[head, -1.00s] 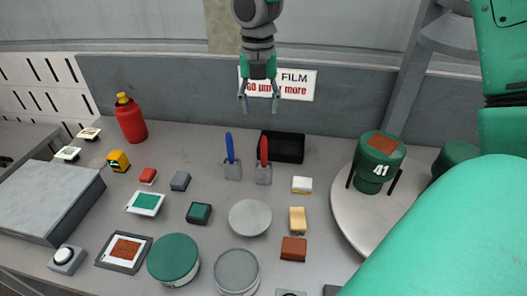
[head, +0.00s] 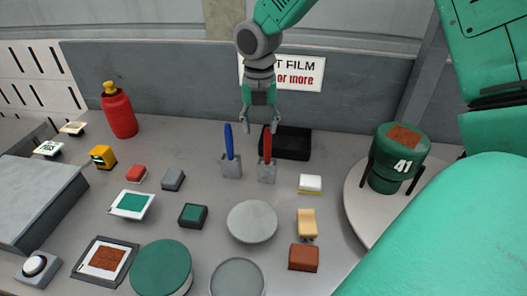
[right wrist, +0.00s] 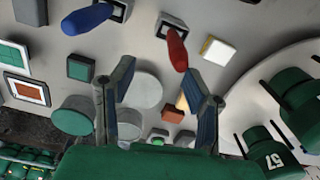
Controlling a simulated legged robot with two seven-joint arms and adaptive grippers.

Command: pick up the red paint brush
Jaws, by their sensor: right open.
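The red paint brush (head: 267,144) stands upright, handle up, in a small grey holder (head: 267,173) on the table. A blue brush (head: 228,140) stands in a similar holder just left of it. My right gripper (head: 260,128) is open and empty, just above and behind the two handles in the head view. In the right wrist view, the red brush (right wrist: 177,50) lies beyond the right finger and the blue brush (right wrist: 88,18) beyond the left finger. The open fingers (right wrist: 160,95) touch neither brush as far as I can tell. My left gripper is not in view.
A black tray (head: 292,143) sits right behind the red brush. A white-yellow block (head: 310,183) and a grey disc (head: 252,221) lie in front. A round platform (head: 360,205) with a green canister (head: 398,160) stands at right. A red bottle (head: 119,113) stands at back left.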

